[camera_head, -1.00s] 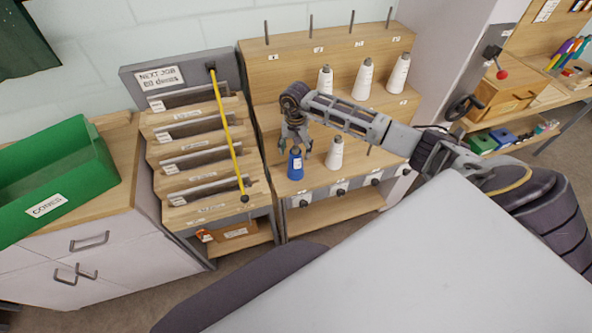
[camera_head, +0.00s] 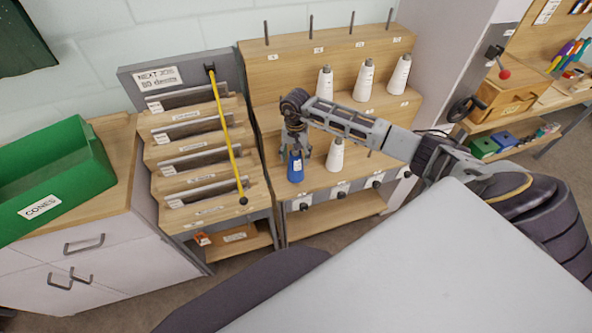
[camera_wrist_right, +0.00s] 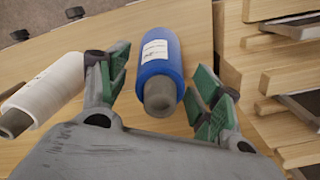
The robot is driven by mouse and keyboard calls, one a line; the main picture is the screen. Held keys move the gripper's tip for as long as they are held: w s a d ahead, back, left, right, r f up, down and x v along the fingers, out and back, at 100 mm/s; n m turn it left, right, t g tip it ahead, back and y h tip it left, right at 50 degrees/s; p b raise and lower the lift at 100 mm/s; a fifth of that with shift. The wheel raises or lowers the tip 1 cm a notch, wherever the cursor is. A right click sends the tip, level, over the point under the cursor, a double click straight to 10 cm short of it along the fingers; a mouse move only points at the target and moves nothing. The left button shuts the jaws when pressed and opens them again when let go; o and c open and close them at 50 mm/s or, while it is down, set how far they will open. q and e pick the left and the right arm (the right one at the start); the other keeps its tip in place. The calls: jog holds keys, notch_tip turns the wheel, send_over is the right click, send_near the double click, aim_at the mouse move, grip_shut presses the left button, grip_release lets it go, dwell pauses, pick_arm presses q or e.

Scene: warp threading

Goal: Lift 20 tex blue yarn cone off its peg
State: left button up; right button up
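The blue yarn cone (camera_head: 295,168) stands upright on the lowest step of the wooden peg rack (camera_head: 330,72), at its left end. In the right wrist view the blue cone (camera_wrist_right: 160,58) lies between the fingers, its grey tip toward the palm, a white label on its side. My right gripper (camera_head: 296,150) is over the cone from above. In the wrist view the green-padded fingers (camera_wrist_right: 160,95) are open, one on each side, with a gap visible on both sides. The peg under the cone is hidden. My left gripper is not in view.
A white cone (camera_head: 335,155) stands close to the right of the blue one. Several white cones (camera_head: 364,80) stand on the step above. A slotted rack (camera_head: 190,140) with a yellow strap is at left, beside a green CONES bin (camera_head: 88,184).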

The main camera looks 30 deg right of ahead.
jog(key=c, duration=0.7)
jog(key=shift+o, duration=0.2)
jog(key=shift+r, duration=0.2)
jog(key=shift+r+p, duration=0.75)
jog(key=shift+r, duration=0.65)
notch_tip(320, 180, up, 8)
jog(key=p, duration=0.3)
jog(key=shift+p, duration=0.3)
jog(key=shift+f, duration=0.1)
